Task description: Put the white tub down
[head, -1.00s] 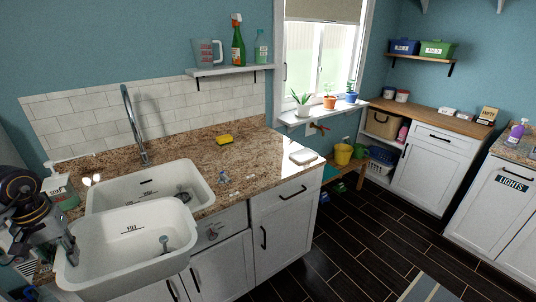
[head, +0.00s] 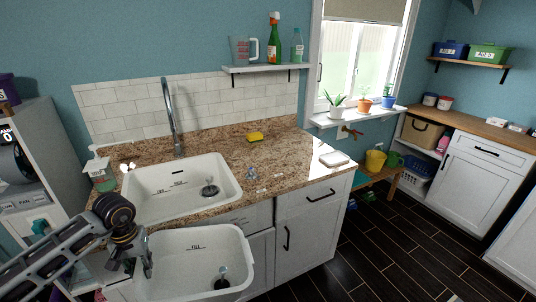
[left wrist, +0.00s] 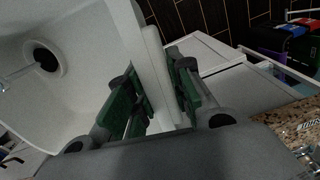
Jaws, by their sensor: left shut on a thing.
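The white tub (head: 193,268) hangs in front of the sink cabinet, its rim below the countertop edge. It is open at the top, marked FILL inside, and has a dark drain with a metal stem. My left gripper (head: 145,260) is at the tub's left rim in the head view. In the left wrist view, its green-padded fingers (left wrist: 160,95) are on both sides of the tub wall, and the tub's inside (left wrist: 85,65) shows at left. The tub's underside and whatever is below it are hidden. My right gripper is out of view.
The built-in sink (head: 160,200) is empty behind the tub, with a tall faucet (head: 170,118). The granite counter (head: 285,165) holds a yellow sponge (head: 255,136), small loose items and a pale flat box (head: 334,159). Dark floor (head: 385,245) is open at right.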

